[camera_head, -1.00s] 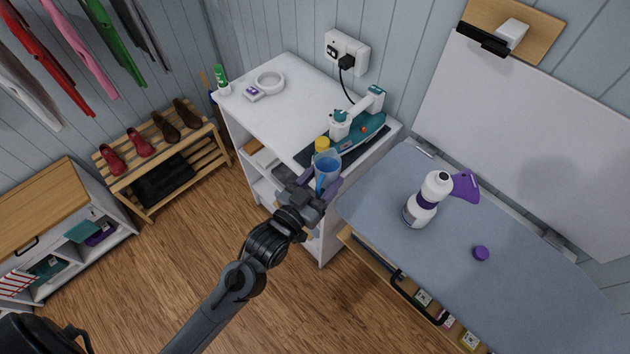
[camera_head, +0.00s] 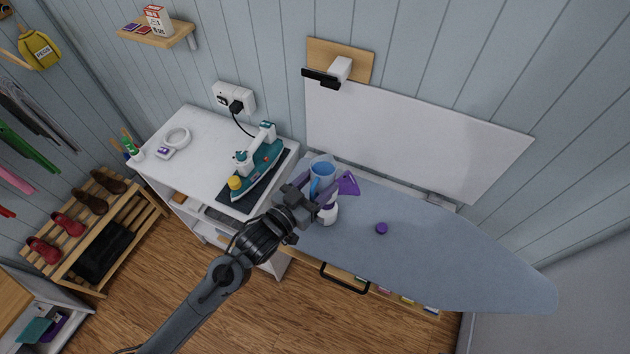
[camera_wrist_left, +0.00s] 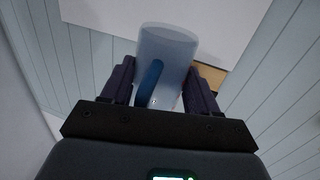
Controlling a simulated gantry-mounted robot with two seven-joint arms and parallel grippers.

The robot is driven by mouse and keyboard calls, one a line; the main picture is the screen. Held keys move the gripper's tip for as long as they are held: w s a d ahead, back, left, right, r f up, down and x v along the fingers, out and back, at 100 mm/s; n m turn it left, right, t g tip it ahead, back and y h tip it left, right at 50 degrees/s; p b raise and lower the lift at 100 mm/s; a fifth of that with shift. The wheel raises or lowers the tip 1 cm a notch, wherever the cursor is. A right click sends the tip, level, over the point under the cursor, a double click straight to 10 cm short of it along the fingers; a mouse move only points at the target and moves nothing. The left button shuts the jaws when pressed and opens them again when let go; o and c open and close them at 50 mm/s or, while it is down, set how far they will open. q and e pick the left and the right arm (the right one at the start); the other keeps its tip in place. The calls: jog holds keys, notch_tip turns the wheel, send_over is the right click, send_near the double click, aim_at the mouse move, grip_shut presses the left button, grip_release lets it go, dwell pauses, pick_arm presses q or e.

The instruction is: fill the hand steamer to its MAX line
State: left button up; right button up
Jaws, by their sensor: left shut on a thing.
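My left gripper (camera_head: 314,187) is shut on a clear blue-tinted jug with a blue handle (camera_head: 322,166). The jug also shows between the fingers in the left wrist view (camera_wrist_left: 172,50). The head view shows it over the near-left end of the ironing board, overlapping the steamer. The hand steamer (camera_head: 348,184), white with a purple head, stands on the board, its upper body partly hidden by my gripper and the jug. Its MAX line cannot be made out. My right gripper is not in view.
The grey-blue ironing board (camera_head: 450,262) is bare on its right side. A teal and white iron (camera_head: 258,165) with a yellow cap sits on a dark mat on the white cabinet (camera_head: 196,150). A white panel (camera_head: 410,140) stands behind the board.

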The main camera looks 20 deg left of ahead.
aim_at(316, 194)
pick_arm(q)
jog(key=shift+s+f+g+p, duration=0.25)
jog(key=shift+f+g+p, duration=0.2)
jog(key=shift+g+p, duration=0.2)
jog(key=shift+s+f+n+g+y+p, duration=0.15)
jog(key=shift+f+g+p, duration=0.1)
jog(key=shift+f, duration=0.2)
jog(key=shift+s+f+n+g+y+p, duration=0.1)
jog(key=shift+f+n+g+y+p, duration=0.1)
jog(key=shift+f, duration=0.25)
jog(key=shift+p, duration=0.4)
jog(key=shift+r+p, duration=0.1)
jog(key=shift+p, duration=0.7)
jog(key=shift+s+p, duration=0.1)
jog(key=shift+p, duration=0.25)
jog(key=shift+f, duration=0.2)
jog(key=shift+a+r+g, duration=0.1)
jog(key=shift+g, duration=0.2)
